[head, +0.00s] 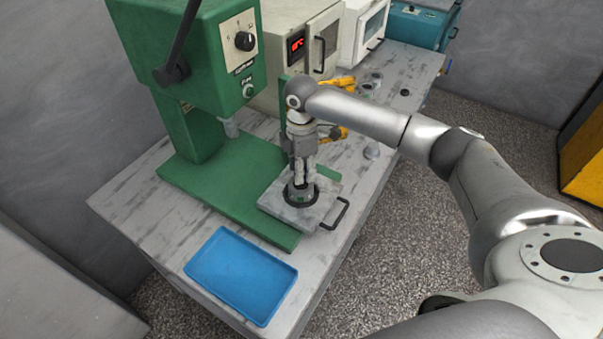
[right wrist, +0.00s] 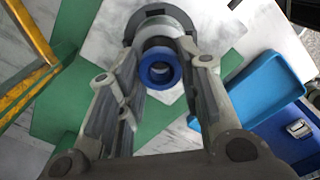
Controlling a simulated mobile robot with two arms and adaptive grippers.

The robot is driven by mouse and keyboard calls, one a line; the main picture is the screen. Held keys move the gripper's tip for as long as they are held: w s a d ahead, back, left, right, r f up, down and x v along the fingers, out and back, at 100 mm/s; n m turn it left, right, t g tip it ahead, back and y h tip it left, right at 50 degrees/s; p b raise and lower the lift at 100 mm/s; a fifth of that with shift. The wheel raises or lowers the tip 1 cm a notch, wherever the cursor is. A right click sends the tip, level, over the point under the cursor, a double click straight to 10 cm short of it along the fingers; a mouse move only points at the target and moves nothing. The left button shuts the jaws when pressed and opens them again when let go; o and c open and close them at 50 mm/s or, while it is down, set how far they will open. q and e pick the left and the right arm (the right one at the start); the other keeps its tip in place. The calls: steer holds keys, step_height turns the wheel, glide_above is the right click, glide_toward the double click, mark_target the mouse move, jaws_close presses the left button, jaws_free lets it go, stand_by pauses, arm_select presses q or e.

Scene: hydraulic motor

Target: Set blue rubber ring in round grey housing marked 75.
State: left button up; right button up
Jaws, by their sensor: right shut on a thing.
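My right gripper (head: 301,178) points straight down over the metal plate (head: 270,205). In the right wrist view its fingers (right wrist: 160,48) close from both sides on a grey cylindrical piece (right wrist: 158,30). A blue ring (right wrist: 159,68) sits at the near end of that piece, between the fingers; I cannot tell whether it is the loose rubber ring or part of the piece. Below the fingertips, a dark round housing (head: 300,196) rests on the plate; its rim (right wrist: 155,11) also shows in the right wrist view. No 75 marking is readable. My left gripper is out of view.
A green press (head: 205,60) stands close to the left of the gripper. A blue tray (head: 240,272) lies empty at the table's front. The plate has a handle (head: 337,213) at its right. Behind are yellow tools (head: 340,83) and small grey parts (head: 371,152).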

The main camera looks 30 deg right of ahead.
steer(key=shift+f, duration=1.6)
steer(key=o, duration=0.9)
step_height(320, 180, up, 12)
steer(key=b, duration=0.1)
steer(key=shift+b, duration=0.3)
